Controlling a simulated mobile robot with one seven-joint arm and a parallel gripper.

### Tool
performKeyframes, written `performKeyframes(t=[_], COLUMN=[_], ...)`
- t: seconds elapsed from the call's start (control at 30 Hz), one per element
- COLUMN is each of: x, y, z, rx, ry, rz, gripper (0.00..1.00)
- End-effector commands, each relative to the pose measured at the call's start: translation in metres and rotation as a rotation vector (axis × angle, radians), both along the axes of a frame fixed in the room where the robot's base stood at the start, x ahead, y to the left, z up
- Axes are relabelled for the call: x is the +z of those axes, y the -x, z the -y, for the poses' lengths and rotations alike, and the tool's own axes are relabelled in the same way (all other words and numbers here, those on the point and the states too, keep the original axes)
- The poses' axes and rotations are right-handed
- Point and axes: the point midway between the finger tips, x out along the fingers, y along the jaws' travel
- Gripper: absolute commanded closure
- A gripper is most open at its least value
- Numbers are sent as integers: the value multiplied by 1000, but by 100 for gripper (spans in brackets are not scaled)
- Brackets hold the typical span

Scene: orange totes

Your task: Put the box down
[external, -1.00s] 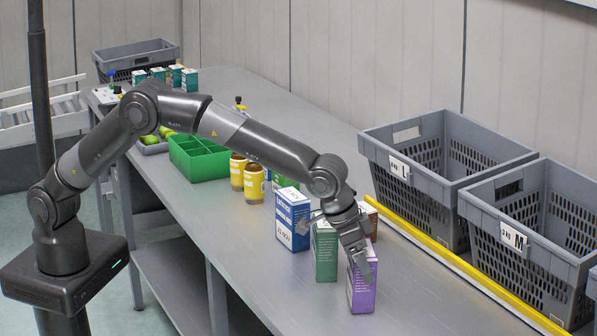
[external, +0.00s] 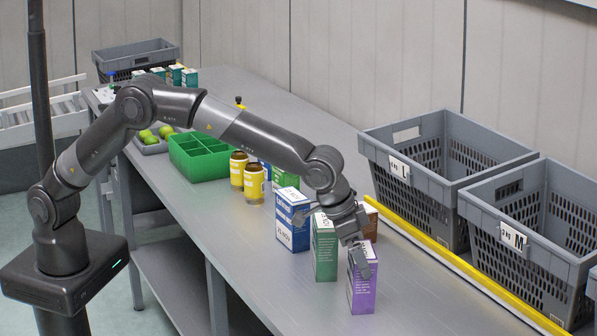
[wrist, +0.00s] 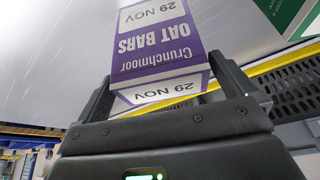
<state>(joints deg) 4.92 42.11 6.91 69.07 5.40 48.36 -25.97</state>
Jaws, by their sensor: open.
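A purple and white box (external: 362,291) of oat bars stands upright on the grey table in the external view. In the wrist view the box (wrist: 158,45) shows its "Crunchmoor OAT BARS" face and "29 NOV" labels. My gripper (external: 358,257) is at the top of the box, pointing down. In the wrist view my open fingers (wrist: 160,75) are on either side of the box's top end. The fingers hide part of its upper part in the external view.
A green box (external: 325,258) and a blue box (external: 292,225) stand close beside it, with a brown box (external: 370,215) behind. A yellow strip (external: 440,250) edges the table before two grey crates (external: 378,148) (external: 482,216). The table's front right is clear.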

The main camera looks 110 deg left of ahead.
Motion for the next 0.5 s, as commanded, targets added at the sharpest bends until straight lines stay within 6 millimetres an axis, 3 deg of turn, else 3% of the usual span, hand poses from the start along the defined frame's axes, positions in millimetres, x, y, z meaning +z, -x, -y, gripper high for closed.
performKeyframes(t=[0.3,0.5], x=[65,87], y=[24,33], z=[10,14], rx=[0,0], ry=[0,0], rz=[2,1], gripper=[0,0])
